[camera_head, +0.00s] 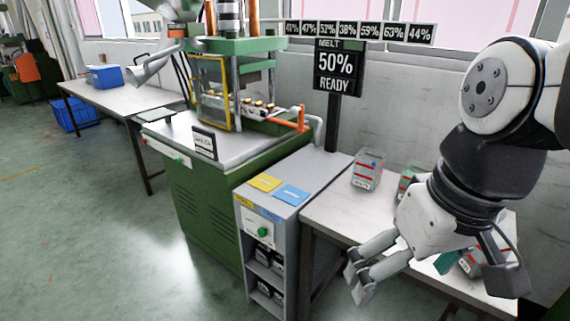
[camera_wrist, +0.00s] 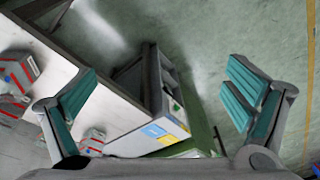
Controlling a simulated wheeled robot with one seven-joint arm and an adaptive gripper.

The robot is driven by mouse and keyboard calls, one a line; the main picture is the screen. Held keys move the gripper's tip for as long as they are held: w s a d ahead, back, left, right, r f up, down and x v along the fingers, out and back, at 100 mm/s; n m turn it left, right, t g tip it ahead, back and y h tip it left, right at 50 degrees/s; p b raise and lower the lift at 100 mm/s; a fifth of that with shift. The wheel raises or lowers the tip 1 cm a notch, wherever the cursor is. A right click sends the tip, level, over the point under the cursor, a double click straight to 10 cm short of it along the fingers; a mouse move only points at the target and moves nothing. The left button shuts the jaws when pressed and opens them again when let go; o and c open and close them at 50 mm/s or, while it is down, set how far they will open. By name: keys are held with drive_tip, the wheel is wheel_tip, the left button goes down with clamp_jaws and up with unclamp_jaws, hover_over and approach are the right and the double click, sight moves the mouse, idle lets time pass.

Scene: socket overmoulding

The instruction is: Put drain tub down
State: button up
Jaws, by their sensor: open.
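My gripper (camera_head: 356,279) is on the right in the head view, above and in front of the right-hand bench. In the wrist view, its two teal-padded fingers stand wide apart with nothing between them (camera_wrist: 160,98). No tub is in or near the gripper. A blue tub (camera_head: 105,77) sits on the far left table, and a blue crate (camera_head: 74,114) stands on the floor beside that table. I cannot tell whether either one is the drain tub. Both are far from my gripper.
A grey cabinet (camera_head: 283,216) with yellow and blue cards on top stands left of the white bench (camera_head: 327,208). Several red-and-grey boxes, one of them here (camera_head: 368,171), are on the bench. A green press (camera_head: 205,208) stands beyond the cabinet. The floor at left is clear.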

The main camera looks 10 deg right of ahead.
drive_tip(key=shift+h, duration=0.4)
drive_tip(key=s, duration=0.3)
drive_tip(key=s+a+f, duration=0.1)
drive_tip(key=s, duration=0.1)
drive_tip(key=shift+a, duration=0.1)
wheel_tip(320, 180, up, 13)
drive_tip(key=t+p, duration=0.2)
drive_tip(key=p, duration=0.9)
drive_tip(key=shift+d+f, duration=0.2)
